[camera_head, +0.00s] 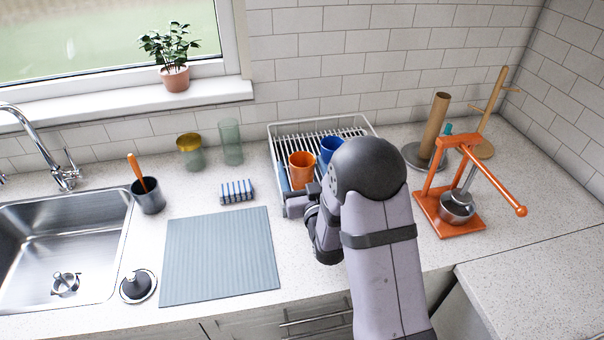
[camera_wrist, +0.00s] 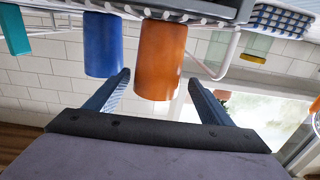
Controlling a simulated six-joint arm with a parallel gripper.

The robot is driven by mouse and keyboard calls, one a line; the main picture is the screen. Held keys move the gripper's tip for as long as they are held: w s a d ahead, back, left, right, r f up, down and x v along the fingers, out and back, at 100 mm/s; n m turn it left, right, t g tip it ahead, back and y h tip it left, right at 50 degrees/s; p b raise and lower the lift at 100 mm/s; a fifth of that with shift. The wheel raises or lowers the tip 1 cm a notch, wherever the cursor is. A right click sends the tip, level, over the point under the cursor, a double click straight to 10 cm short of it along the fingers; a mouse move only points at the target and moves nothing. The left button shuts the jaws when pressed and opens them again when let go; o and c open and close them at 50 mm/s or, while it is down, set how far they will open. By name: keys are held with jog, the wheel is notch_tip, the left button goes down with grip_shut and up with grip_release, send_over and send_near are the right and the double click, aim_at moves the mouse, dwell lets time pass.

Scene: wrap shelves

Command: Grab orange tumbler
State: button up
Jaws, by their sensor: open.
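The orange tumbler (camera_head: 301,168) stands in the white wire dish rack (camera_head: 276,128). A blue tumbler (camera_head: 329,147) stands behind it to the right. My gripper (camera_head: 298,188) is open at the front of the rack, close to the orange tumbler. In the wrist view, which is upside down, the orange tumbler (camera_wrist: 161,55) lies ahead, between the lines of the two open fingers (camera_wrist: 158,76). The blue tumbler (camera_wrist: 103,45) is just outside the left finger. Whether the fingertips reach past the orange tumbler's near side, I cannot tell.
An orange press (camera_head: 463,228) stands right of my arm, with a paper roll holder (camera_head: 435,125) behind it. The mat is bare.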

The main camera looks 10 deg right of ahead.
aim_at(299, 154)
jog(key=shift+w, duration=0.3)
jog(key=shift+w+d+r+p, duration=0.1)
jog(key=shift+w+r+p, duration=0.1)
jog(key=shift+w+p, duration=0.5)
jog(key=shift+w+d+f+p, duration=0.1)
jog(key=shift+w+p, duration=0.8)
jog(key=shift+w, duration=1)
jog(key=c, duration=1.1)
